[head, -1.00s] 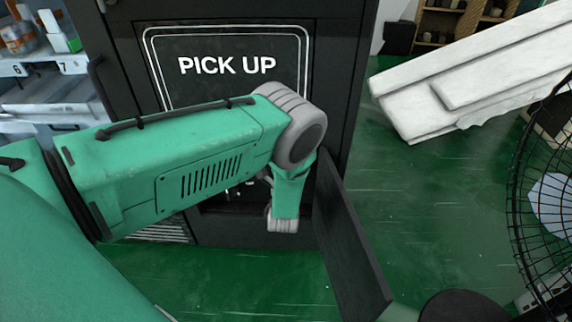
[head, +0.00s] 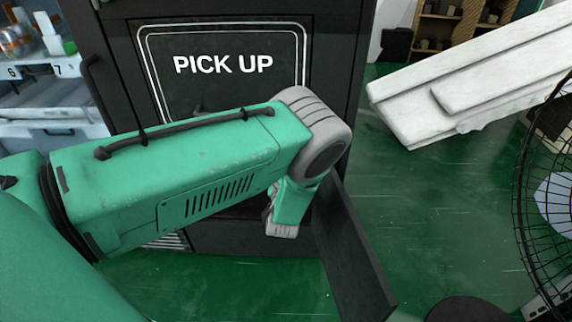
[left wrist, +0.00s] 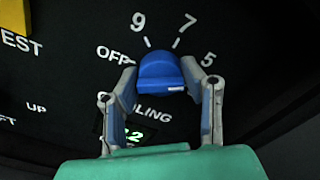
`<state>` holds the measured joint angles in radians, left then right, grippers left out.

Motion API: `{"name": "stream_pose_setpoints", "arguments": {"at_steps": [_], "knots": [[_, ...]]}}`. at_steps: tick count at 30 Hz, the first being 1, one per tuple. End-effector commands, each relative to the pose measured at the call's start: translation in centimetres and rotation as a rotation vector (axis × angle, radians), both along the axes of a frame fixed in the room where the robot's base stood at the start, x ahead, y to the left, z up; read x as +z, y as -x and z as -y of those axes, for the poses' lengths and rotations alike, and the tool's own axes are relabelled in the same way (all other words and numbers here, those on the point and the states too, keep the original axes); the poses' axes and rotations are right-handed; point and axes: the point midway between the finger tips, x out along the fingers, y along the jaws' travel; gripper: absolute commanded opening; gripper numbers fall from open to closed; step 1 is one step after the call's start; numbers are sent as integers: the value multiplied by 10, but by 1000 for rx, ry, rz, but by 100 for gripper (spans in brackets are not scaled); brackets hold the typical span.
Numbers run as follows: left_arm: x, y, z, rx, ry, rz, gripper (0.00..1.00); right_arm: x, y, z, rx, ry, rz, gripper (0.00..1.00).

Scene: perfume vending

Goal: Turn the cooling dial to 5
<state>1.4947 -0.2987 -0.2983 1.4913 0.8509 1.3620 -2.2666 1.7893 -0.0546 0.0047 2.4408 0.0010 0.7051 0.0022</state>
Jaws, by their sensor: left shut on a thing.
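In the left wrist view the blue cooling dial (left wrist: 160,70) sits on a black panel (left wrist: 70,85), with OFF to its left, 9 and 7 above and 5 to its right. A short white mark shows on the dial's near side, at the lower right; I cannot tell which setting is selected. My left gripper (left wrist: 163,80) is shut on the dial, one finger on each side. A small green display below is partly hidden and ends in 2. My right gripper is in neither view.
The black machine with its PICK UP panel (head: 225,65) stands ahead. An open black door (head: 350,250) juts out at its lower right. A wire-caged fan (head: 545,200) stands at the right edge, and a white slab-like object (head: 470,80) is behind. Green floor between is clear.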

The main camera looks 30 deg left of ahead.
Motion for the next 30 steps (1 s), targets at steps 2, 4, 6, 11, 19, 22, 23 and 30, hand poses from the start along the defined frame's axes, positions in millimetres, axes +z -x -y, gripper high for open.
{"name": "stream_pose_setpoints", "arguments": {"at_steps": [2, 4, 6, 11, 19, 22, 23, 30], "knots": [[-4, 3, 2, 0, 5, -10, 8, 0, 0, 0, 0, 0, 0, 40], [-4, 3, 1, 0, 5, -10, 8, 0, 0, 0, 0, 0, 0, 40], [-4, 3, 1, 0, 5, -10, 43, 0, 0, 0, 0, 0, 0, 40], [-3, 2, 1, 1, 4, -6, 57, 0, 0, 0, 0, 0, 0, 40], [-1, 5, 2, 1, 3, -2, 57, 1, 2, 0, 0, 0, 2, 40], [-2, 15, 9, 1, 4, -4, 57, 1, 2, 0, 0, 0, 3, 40], [-2, 19, 12, 0, 3, -4, 57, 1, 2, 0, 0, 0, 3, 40], [-2, 63, 39, -1, 3, -7, 57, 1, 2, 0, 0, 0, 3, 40]]}}
